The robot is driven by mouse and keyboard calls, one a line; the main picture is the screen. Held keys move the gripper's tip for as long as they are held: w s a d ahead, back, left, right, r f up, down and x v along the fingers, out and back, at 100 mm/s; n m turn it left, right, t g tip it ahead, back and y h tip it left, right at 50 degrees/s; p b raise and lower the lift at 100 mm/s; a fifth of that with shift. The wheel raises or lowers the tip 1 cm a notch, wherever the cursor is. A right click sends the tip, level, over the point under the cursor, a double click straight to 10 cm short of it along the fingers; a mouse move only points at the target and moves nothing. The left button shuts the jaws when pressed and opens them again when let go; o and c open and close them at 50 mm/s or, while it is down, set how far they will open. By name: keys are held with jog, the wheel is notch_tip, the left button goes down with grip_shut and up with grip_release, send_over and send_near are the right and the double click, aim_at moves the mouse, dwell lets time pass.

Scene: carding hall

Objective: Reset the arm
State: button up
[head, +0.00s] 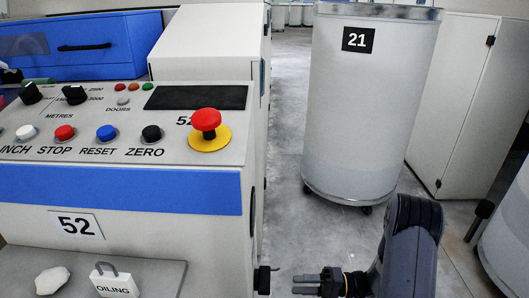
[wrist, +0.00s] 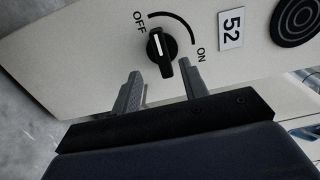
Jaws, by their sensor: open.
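My gripper (head: 298,284) is open at the bottom of the head view, its fingers pointing left at the side of machine 52 (head: 150,262). In the wrist view, my gripper (wrist: 160,78) has both fingers apart with nothing held. A black rotary switch (wrist: 160,46) is just beyond the fingertips, roughly in line with the gap. Its white line points towards the OFF end of the arc. In the head view, a small gap shows between my fingertips and the black knob (head: 263,280) on the machine's side. My arm (head: 410,240) is bent at the lower right.
The machine's panel carries a red stop knob on a yellow base (head: 208,130) and several buttons. A white can marked 21 (head: 370,100) stands on the floor behind my arm. A white cabinet (head: 465,100) is at right. Bare floor (head: 300,235) lies between machine and can.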

jog(key=a+m, duration=0.6)
jog(key=a, duration=0.2)
jog(key=shift+w+r+b, duration=0.25)
jog(key=shift+r+b, duration=0.1)
dwell(0.3)
jog(key=shift+s+a, duration=0.1)
dwell(0.4)
